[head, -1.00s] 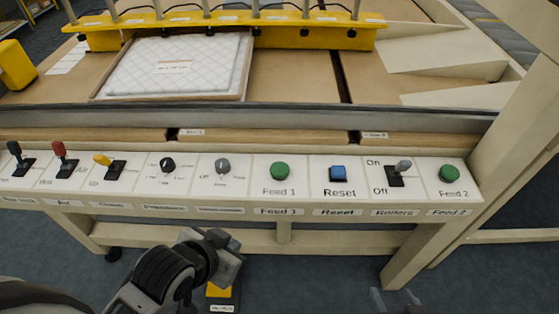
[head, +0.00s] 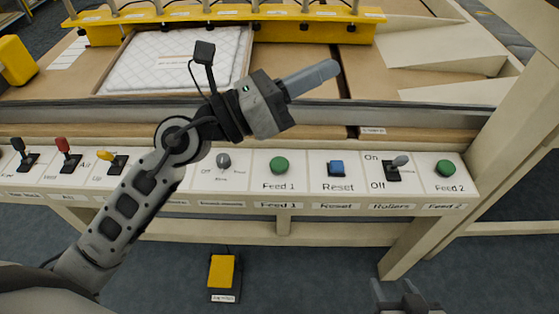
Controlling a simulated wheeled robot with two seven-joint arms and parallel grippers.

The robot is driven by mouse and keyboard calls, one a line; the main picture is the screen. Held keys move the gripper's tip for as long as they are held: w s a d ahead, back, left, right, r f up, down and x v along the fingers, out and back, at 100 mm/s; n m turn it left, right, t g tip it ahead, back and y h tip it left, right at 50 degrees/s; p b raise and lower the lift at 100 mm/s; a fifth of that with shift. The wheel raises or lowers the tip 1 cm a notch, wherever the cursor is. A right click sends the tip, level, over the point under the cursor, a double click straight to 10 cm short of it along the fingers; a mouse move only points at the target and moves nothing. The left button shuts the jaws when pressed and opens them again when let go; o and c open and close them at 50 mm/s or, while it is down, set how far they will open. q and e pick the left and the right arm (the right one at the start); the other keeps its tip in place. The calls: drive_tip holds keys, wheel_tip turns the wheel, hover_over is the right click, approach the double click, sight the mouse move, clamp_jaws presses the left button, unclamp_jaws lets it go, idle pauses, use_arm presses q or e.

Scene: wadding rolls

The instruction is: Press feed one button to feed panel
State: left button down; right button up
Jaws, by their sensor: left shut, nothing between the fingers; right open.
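The green Feed 1 button (head: 279,165) sits on the white control panel, left of the blue Reset button (head: 337,168). My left gripper (head: 334,69) is raised above the panel, over the machine's front rail, with its shut fingers pointing right. It is empty and apart from the Feed 1 button, which shows uncovered below it. A quilted white panel (head: 165,75) lies on the machine bed, partly hidden by my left arm. My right gripper (head: 393,288) is at the bottom edge, open, only partly in view, below the control panel.
The Rollers switch (head: 398,163) and green Feed 2 button (head: 446,167) stand further right. Red (head: 66,153) and yellow (head: 108,157) levers stand to the left. A yellow pedal (head: 222,271) is on the floor. A yellow bar (head: 225,17) spans the bed.

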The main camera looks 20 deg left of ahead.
use_arm(q)
wheel_tip(320, 180, down, 4)
drive_tip(key=d+m+g+y, duration=0.1)
drive_tip(key=m+g+y, duration=0.1)
drive_tip(key=m+g, duration=0.3)
drive_tip(key=m+g+y, duration=0.1)
drive_tip(key=m+y, duration=0.4)
drive_tip(key=y, duration=0.4)
hover_over(275, 165)
wheel_tip(275, 165, down, 10)
use_arm(e)
drive_tip(key=shift+s+a+f, duration=0.1)
drive_tip(key=shift+s+f, duration=0.05)
drive_tip(key=shift+s, duration=0.1)
use_arm(q)
wheel_tip(275, 165, down, 8)
drive_tip(key=b, duration=0.5)
drive_tip(key=shift+r, duration=0.15)
drive_tip(key=shift+f+b, duration=0.45)
drive_tip(key=shift+b, duration=0.2)
drive_tip(key=shift+f, duration=0.1)
use_arm(e)
drive_tip(key=shift+w+a+f+m+t+y, duration=0.15)
drive_tip(key=shift+w+a+f+m+y, duration=0.1)
drive_tip(key=shift+f, duration=0.25)
drive_tip(key=shift+w+a+f+m+t+y, duration=0.15)
drive_tip(key=shift+a+f+m, duration=0.1)
drive_tip(key=shift+f, duration=0.25)
